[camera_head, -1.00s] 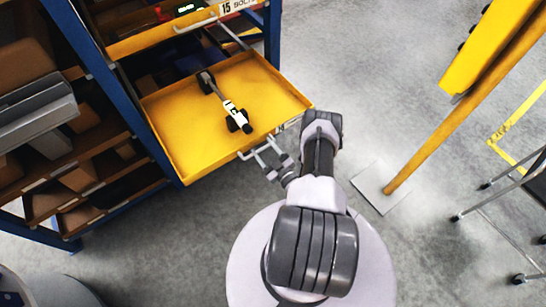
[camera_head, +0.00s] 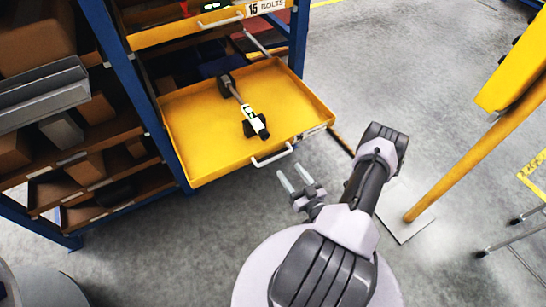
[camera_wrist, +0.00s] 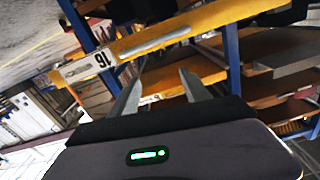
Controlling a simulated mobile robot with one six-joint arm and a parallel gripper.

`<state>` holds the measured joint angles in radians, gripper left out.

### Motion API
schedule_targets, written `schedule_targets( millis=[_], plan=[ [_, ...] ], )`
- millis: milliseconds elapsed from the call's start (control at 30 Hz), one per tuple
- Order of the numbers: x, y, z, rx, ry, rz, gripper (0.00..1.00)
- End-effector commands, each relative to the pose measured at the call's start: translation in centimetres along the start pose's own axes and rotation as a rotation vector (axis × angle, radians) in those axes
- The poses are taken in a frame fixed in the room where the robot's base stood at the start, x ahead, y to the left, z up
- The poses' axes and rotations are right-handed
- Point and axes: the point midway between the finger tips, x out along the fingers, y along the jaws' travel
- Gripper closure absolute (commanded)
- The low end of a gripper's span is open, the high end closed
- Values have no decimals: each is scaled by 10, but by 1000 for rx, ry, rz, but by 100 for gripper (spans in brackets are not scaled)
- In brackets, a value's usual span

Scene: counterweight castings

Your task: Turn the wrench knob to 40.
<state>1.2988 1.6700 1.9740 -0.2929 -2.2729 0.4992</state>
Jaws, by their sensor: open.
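The wrench (camera_head: 241,104) lies in the open yellow drawer (camera_head: 198,158) in the head view. It has a grey shaft, dark ends, and a pale section with dark markings near its lower end. Its knob and setting are too small to read. My gripper (camera_head: 293,178) is open and empty. It is outside the drawer, below and in front of the drawer's handle (camera_head: 273,157), apart from it. In the wrist view, the two fingers of my gripper (camera_wrist: 158,90) stand apart with nothing between them. The wrench does not show clearly there.
A blue-framed shelf rack (camera_head: 124,82) with brown boxes stands left. Another yellow drawer front (camera_head: 185,30), labelled 15 BOLTS, is above the open one. A yellow post (camera_head: 465,165) stands at right. The grey floor (camera_head: 370,70) between is clear.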

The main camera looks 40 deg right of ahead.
Motion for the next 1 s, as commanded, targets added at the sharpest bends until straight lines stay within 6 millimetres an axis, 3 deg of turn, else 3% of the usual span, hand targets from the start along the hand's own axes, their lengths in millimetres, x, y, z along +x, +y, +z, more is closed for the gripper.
schedule_targets(
  millis=[167,400,600,800,1000],
  plan=[
    [27,-3,-2,18,1,-9,45],
    [100,-2,0,16,3,-7,45],
    [146,-2,-2,17,4,-5,45],
    [170,-1,-3,18,2,-1,45],
    [174,-1,-4,19,1,-1,45]
  ],
)
